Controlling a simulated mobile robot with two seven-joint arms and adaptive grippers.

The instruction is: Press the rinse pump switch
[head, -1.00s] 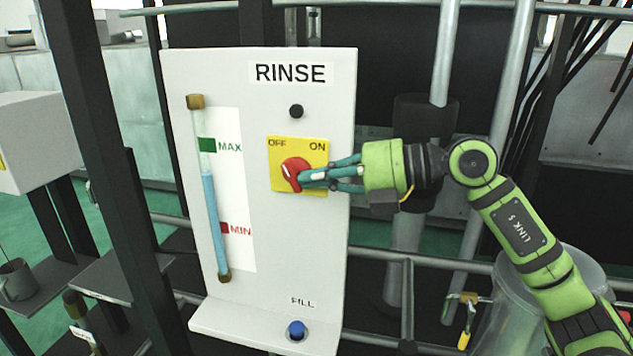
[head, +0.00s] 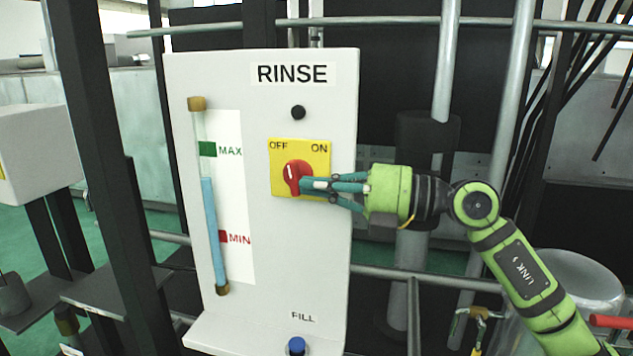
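The rinse switch is a red rotary knob (head: 293,178) on a yellow plate (head: 315,155) marked OFF at left and ON at right, on the white RINSE panel (head: 335,270). My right gripper (head: 308,184) comes in from the right, with its teal fingers drawn together at the tips. The fingertips are at the knob's right side and overlap its edge in the picture; I cannot tell whether they press on it. Nothing shows between the fingers. The knob's grip stands nearly upright. My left gripper is not in view.
A black round button or lamp (head: 298,112) is above the plate. A level tube (head: 212,230) with MAX and MIN marks is at left. A blue FILL button (head: 296,345) is at the bottom. A dark post (head: 110,140) and pipes (head: 450,60) flank the panel.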

